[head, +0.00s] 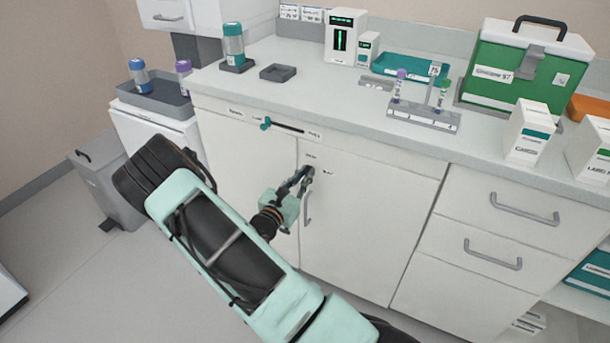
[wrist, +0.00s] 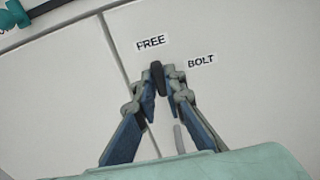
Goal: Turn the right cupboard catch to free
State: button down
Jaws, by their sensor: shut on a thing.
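The right cupboard catch (wrist: 158,76) is a dark knob on the pale cupboard door, near the door's upper left corner. In the wrist view the label FREE (wrist: 151,42) is above it, and the label BOLT (wrist: 202,61) is to its right. The catch's upper end lies nearer the FREE label. My gripper (wrist: 162,98) is shut on the catch, with one blue-grey finger on each side of it. In the head view my gripper (head: 302,178) is at the catch, and its fingers hide most of it.
The right cupboard door (head: 370,225) has a vertical handle (head: 308,207) just below the catch. A slider (head: 266,124) with a teal knob sits on the panel above. Drawers with grey handles (head: 525,210) are to the right. The worktop (head: 320,95) above holds boxes and a tube rack.

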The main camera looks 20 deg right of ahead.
jog(key=c, duration=2)
grip_release()
jog(key=v, duration=1.2)
